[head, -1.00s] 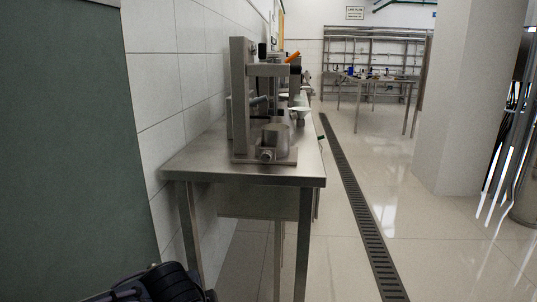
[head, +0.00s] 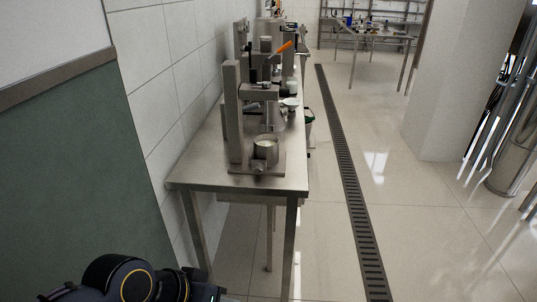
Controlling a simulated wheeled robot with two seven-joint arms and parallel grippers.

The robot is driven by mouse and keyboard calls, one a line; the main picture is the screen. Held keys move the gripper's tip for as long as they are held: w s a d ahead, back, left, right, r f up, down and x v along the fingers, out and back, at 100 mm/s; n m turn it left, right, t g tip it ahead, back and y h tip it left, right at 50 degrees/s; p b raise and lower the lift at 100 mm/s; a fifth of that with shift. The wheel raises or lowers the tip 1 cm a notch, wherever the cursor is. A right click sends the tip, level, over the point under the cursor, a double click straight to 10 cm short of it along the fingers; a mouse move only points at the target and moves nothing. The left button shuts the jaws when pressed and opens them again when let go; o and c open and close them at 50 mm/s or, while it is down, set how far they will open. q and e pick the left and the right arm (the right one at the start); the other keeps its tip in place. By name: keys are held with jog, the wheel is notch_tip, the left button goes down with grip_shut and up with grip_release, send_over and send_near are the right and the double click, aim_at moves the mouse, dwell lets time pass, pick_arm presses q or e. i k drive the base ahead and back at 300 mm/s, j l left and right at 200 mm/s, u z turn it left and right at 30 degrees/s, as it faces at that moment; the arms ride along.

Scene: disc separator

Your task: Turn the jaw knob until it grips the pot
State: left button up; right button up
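A metal pot (head: 266,150), round and open at the top, stands on the base plate of a steel stand at the near end of the steel table (head: 200,172). The stand has a tall upright (head: 232,115) on the left and an arm reaching right above the pot. A small round knob (head: 258,168), which looks like the jaw knob, sticks out at the front of the base below the pot. Whether the jaws touch the pot is too small to tell. A dark arm link of mine shows at the bottom left, apart from the table.
Behind the stand are more devices, an orange handle (head: 284,47) and a pale dish (head: 290,102). A tiled wall borders the table's left. The floor to the right is clear, with a long drain grate (head: 348,180). A white pillar (head: 440,85) stands farther right.

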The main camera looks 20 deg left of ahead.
aim_at(258, 169)
jog(key=i+l+z, duration=0.55)
jog(key=i, duration=0.2)
jog(key=i+l+z, duration=0.3)
jog(key=i+u, duration=0.4)
jog(key=i, duration=0.2)
jog(key=i+l+u, duration=0.2)
jog(key=i+u, duration=0.2)
jog(key=i, duration=0.15)
jog(key=i+j+u, duration=0.1)
jog(key=u, duration=0.35)
jog(key=i+u, duration=0.2)
jog(key=u, duration=0.2)
jog(key=i+u, duration=0.15)
jog(key=u, duration=0.3)
jog(key=i+l+u, duration=0.15)
jog(key=u, duration=0.3)
jog(key=i+l+u, duration=0.15)
jog(key=u, duration=0.25)
jog(key=i+u, duration=0.2)
jog(key=u, duration=0.3)
jog(key=i+u, duration=0.2)
jog(key=u, duration=0.3)
jog(key=i+u, duration=0.15)
jog(key=u, duration=0.35)
